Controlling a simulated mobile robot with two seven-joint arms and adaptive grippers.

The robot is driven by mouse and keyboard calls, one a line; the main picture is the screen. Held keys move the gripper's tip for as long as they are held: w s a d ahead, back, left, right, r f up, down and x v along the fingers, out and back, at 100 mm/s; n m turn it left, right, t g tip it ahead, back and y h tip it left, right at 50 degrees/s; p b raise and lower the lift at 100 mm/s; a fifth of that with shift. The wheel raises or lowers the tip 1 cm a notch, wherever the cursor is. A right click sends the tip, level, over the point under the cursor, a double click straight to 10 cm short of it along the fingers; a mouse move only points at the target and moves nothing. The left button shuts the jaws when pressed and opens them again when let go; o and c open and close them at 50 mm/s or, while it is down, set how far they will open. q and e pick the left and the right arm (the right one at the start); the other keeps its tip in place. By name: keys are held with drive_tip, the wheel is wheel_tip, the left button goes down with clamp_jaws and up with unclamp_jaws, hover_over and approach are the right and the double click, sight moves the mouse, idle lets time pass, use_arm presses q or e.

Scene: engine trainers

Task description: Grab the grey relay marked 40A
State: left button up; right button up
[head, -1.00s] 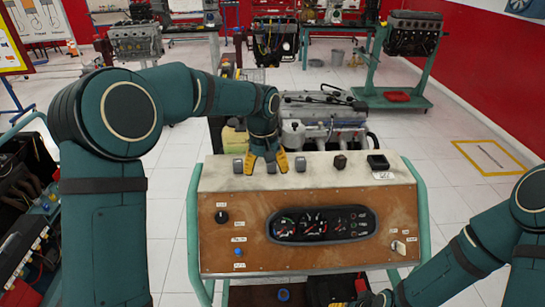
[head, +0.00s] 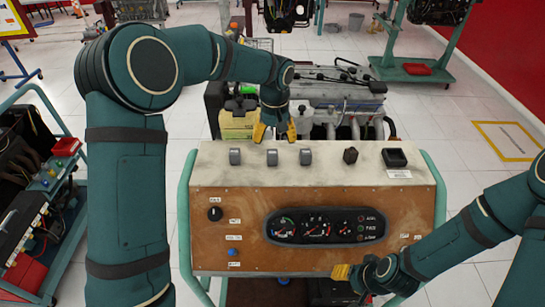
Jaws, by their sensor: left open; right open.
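Three small grey relays stand in a row on the pale top of the engine trainer's console (head: 325,178): a left one (head: 235,156), a middle one (head: 272,157) and a right one (head: 305,156). Their markings are too small to read, so I cannot tell which is 40A. My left gripper (head: 275,132) is open and empty, its yellow fingertips pointing down just above the middle relay in the picture. My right gripper (head: 345,272) is at the lower front of the console, below the gauges; its fingers are partly hidden.
A dark brown relay (head: 350,155) and a black square block (head: 395,158) stand further right on the console top. An engine (head: 340,95) is behind the console. A gauge cluster (head: 322,226) is on its wooden front. Another trainer (head: 45,200) stands at the left.

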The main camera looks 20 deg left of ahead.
sight(272, 152)
use_arm(q)
drive_tip(key=shift+w+f, duration=0.1)
drive_tip(key=shift+f, duration=0.65)
drive_tip(key=f, duration=0.4)
drive_tip(key=shift+s+a, duration=0.25)
drive_tip(key=shift+s, duration=0.15)
drive_tip(key=shift+f, duration=0.6)
clamp_jaws()
